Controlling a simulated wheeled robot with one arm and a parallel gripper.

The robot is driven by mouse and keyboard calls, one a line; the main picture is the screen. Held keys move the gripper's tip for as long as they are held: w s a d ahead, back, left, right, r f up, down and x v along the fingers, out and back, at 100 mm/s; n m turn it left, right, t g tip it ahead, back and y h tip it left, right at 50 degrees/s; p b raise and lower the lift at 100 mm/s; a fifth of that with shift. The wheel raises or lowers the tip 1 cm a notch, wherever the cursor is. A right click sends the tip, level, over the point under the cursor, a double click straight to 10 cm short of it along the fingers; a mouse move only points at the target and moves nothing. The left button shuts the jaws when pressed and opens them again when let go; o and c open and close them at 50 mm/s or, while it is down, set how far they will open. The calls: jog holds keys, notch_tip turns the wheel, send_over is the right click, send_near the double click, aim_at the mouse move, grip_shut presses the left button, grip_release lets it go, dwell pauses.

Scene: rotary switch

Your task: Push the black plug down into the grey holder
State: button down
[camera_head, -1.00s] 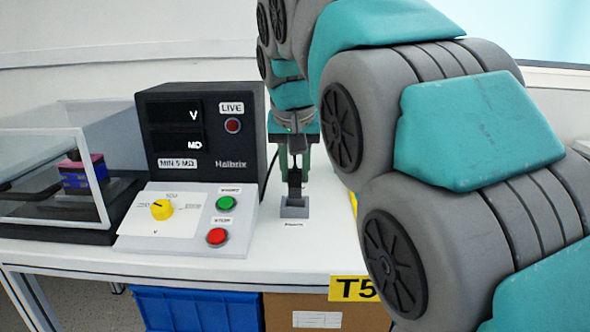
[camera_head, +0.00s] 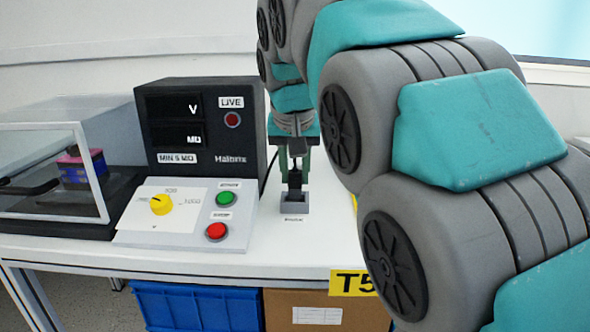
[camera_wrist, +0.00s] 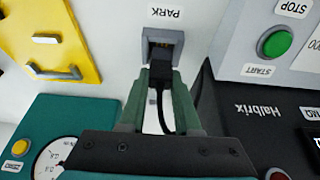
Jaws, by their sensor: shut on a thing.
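My gripper (camera_head: 295,172) points down at the bench, above the grey holder (camera_head: 295,209). Its fingers are shut on the black plug (camera_head: 295,187), which is upright with its lower end at the holder's mouth. In the wrist view, the black plug (camera_wrist: 157,78) sits between the green fingertips of my gripper (camera_wrist: 160,74), with its cable running back. The grey holder (camera_wrist: 149,37) lies just beyond the fingertips, beside the PARK label. How deep the plug sits in the holder is hidden.
The black Halbrix tester (camera_head: 235,150) and the control panel (camera_head: 180,228), with a yellow knob and green and red buttons, stand left of the holder. A clear-covered box (camera_head: 45,150) is further left. The wrist view shows a yellow case (camera_wrist: 50,25) and a teal meter (camera_wrist: 60,115).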

aim_at(295, 173)
jog(key=shift+f+b, duration=0.45)
jog(key=shift+f, duration=0.5)
jog(key=c, duration=0.5)
grip_release()
jog(key=shift+c, duration=0.2)
jog(key=shift+r, duration=0.1)
jog(key=shift+v, duration=3.8)
jog(key=shift+s, duration=0.1)
